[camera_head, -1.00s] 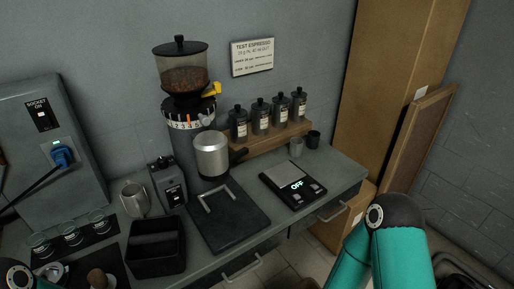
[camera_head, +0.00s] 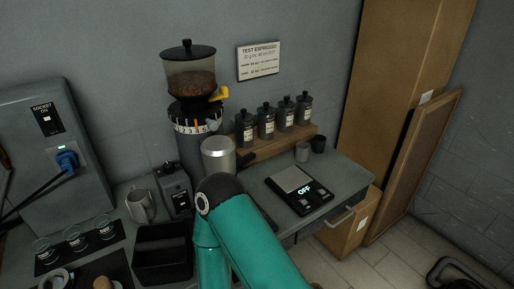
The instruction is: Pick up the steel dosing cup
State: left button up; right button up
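A metal jug with a handle (camera_head: 140,205) stands at the left. My teal right arm crosses the lower middle of the view. Neither gripper shows.
A black scale reading OFF (camera_head: 300,188) lies on the counter. Several dark bottles stand on a wooden shelf (camera_head: 270,143). The grinder (camera_head: 190,85) stands behind my arm. A black open box (camera_head: 162,255) is at the front left. The counter right of the scale is clear.

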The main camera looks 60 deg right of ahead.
aim_at(302, 152)
jog(key=z, duration=0.5)
jog(key=i, duration=0.15)
jog(key=u, duration=1.3)
jog(key=k, duration=2.85)
jog(key=z, duration=0.95)
jog(key=i, duration=0.85)
jog(key=z, duration=0.15)
